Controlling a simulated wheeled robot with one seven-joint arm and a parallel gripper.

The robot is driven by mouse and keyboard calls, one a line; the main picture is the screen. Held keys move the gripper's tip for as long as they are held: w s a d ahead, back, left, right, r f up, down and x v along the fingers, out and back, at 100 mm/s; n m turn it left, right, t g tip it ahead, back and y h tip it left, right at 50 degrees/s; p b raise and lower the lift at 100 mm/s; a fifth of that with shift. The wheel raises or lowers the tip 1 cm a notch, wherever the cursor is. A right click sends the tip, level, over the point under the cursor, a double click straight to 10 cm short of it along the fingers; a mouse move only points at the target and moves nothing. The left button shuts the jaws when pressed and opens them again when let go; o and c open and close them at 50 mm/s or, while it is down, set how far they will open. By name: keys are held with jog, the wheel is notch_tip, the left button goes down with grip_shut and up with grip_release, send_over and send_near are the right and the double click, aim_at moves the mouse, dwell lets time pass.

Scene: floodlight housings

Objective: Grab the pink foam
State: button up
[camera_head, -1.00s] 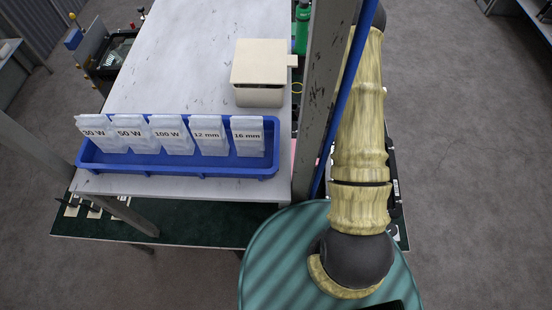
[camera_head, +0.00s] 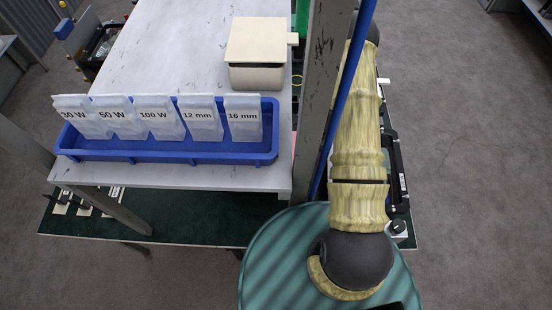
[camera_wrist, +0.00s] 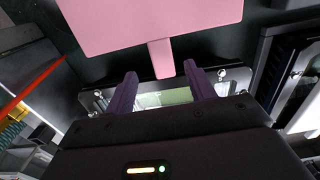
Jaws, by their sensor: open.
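The pink foam (camera_wrist: 150,22) is a flat pink piece with a narrow tab (camera_wrist: 161,60) that points toward my gripper, at the top of the wrist view. My gripper (camera_wrist: 158,80) is open, with two purple fingers, and nothing is held between them. The tab's end shows just beyond the fingertips, roughly in line with the gap; I cannot tell how far apart they are in depth. In the head view only a thin pink sliver shows by the post, and my gripper is hidden.
A grey post (camera_head: 322,90) stands beside my arm. The white table (camera_head: 180,50) holds a blue bin (camera_head: 150,156) with several labelled bags and a cream box (camera_head: 256,75). Dark frames and a metal plate (camera_wrist: 237,78) lie around the fingers in the wrist view. Open floor (camera_head: 470,170) is at right.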

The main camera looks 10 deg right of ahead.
jog(key=shift+f, duration=0.25)
jog(key=f+b, duration=0.2)
jog(key=f, duration=0.3)
jog(key=shift+w+f+b, duration=0.2)
jog(key=shift+b, duration=0.2)
jog(key=shift+r, duration=0.1)
jog(key=c, duration=1)
